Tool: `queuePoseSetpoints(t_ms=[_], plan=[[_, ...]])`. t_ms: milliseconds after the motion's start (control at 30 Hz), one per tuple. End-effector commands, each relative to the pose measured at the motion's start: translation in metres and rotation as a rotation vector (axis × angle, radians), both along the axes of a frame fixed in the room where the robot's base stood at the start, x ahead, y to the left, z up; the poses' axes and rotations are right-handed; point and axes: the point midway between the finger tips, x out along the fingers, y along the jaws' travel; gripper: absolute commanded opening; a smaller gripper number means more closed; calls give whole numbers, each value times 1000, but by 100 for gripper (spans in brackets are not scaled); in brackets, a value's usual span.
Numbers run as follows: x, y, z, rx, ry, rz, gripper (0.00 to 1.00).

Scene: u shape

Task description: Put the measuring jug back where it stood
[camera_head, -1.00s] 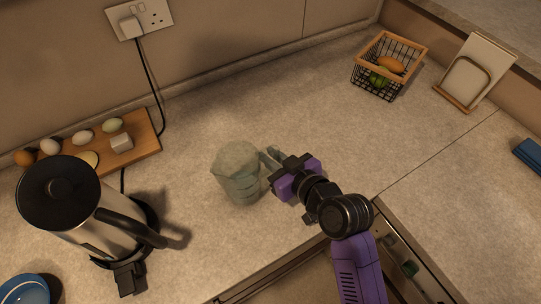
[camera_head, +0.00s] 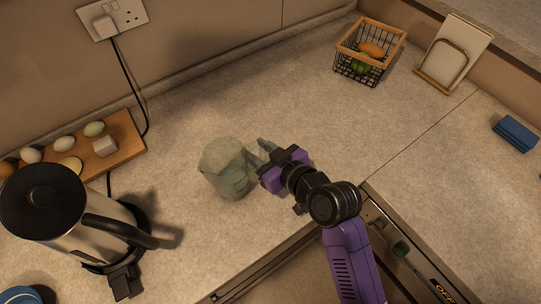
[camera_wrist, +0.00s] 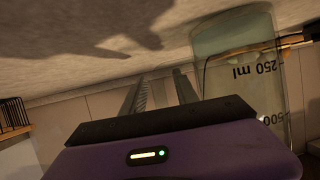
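The measuring jug (camera_head: 224,172) is clear, pale plastic or glass and stands upright on the worktop left of my gripper (camera_head: 260,151) in the head view. In the wrist view the jug (camera_wrist: 240,62) fills the upper right, with 250 ml and 500 marks showing. My gripper's two fingers (camera_wrist: 160,77) show apart with a gap between them, and the jug's body is to the right of both, not between them. In the head view the fingertips are close beside the jug; I cannot tell whether they touch it.
A kettle (camera_head: 60,215) stands left of the jug, with an egg board (camera_head: 125,150) behind it. A wire basket (camera_head: 368,50), a tablet-like board on a stand (camera_head: 455,50) and a blue cloth (camera_head: 515,133) are to the right. Worktop behind the jug is clear.

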Motion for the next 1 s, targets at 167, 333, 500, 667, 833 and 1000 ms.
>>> queuePoseSetpoints(t_ms=[167,333,500,667,833,1000], plan=[[-21,-18,9,0,0,-3,36],[-47,-39,23,-1,-1,-3,36],[-68,-57,35,-1,-1,-4,36],[-80,-67,42,-1,0,-2,36],[-85,-70,45,-1,1,-1,36],[-85,-70,45,0,1,-1,36]])
